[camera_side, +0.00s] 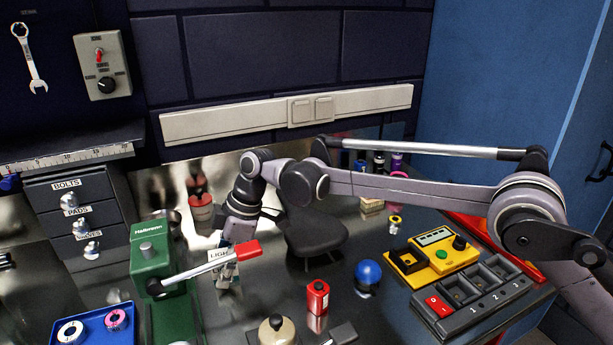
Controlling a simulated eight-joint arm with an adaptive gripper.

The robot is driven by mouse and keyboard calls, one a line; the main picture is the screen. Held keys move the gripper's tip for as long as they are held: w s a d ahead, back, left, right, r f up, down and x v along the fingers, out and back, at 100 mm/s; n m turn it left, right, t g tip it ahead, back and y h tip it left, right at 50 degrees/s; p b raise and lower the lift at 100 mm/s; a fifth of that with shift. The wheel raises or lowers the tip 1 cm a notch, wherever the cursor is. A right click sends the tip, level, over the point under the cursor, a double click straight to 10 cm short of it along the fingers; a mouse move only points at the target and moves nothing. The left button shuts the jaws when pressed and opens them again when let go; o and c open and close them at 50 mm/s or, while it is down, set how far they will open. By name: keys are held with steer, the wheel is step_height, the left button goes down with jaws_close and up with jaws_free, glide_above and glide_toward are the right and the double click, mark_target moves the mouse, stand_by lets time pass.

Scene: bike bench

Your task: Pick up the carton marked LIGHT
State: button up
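The carton marked LIGHT (217,254) shows as a small pale face with part of its lettering, left of the middle of the bench. My gripper (229,276) points down right at the carton and overlaps it in the picture.
The green press (150,258) and its lever (205,269) stand close by. A blue tray (94,334) with rings is front left. A yellow meter (443,262) and a numbered black rack (475,293) are at right.

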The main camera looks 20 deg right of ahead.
jaws_close()
